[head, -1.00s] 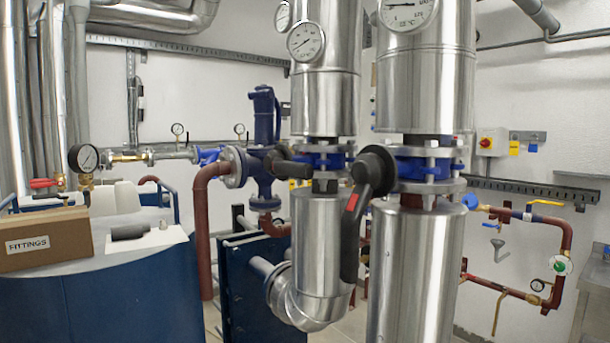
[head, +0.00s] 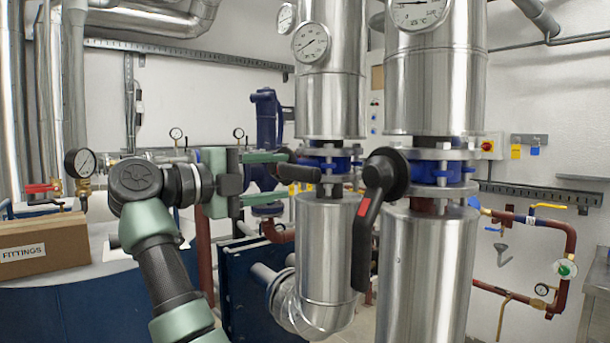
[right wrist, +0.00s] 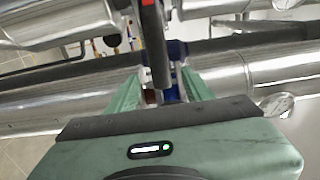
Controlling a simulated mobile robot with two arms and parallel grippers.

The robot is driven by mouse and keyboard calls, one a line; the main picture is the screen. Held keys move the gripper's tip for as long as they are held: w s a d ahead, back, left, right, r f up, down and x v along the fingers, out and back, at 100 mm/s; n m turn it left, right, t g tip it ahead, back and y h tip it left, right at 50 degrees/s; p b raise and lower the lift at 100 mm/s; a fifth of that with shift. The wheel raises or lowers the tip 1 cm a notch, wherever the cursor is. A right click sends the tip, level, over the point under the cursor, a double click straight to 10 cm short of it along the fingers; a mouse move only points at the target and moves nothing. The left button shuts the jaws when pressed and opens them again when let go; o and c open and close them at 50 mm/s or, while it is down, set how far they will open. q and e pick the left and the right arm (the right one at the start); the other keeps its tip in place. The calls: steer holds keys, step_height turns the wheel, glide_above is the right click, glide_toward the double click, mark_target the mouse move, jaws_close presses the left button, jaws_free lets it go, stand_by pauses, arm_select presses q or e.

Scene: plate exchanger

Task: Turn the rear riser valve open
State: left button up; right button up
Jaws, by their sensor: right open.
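The rear riser (head: 330,100) is the left silver pipe in the head view, with a blue valve body (head: 335,163) between flanges. Its black lever (head: 302,172) lies roughly level, crosswise to the pipe, and points left. My right gripper (head: 282,177) is open at the left of this lever, one green finger above its end and one below. In the right wrist view the lever (right wrist: 154,45), with a red mark, runs between the spread fingers (right wrist: 160,90). I cannot tell whether they touch it. My left gripper is not in view.
The front riser (head: 425,270) stands close on the right, its black lever (head: 367,240) hanging down. A blue plate exchanger (head: 255,295) is below. Pressure gauges (head: 78,163) and a fittings box (head: 40,245) are at left. Red pipework (head: 570,240) is on the right wall.

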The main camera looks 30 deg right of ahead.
mark_target(300, 176)
steer(key=d, duration=0.5)
steer(key=d+p, duration=0.1)
steer(key=d, duration=0.1)
steer(key=shift+w+d, duration=0.2)
steer(key=shift+w, duration=0.2)
steer(key=shift+f, duration=0.1)
jaws_close()
stand_by(0.9)
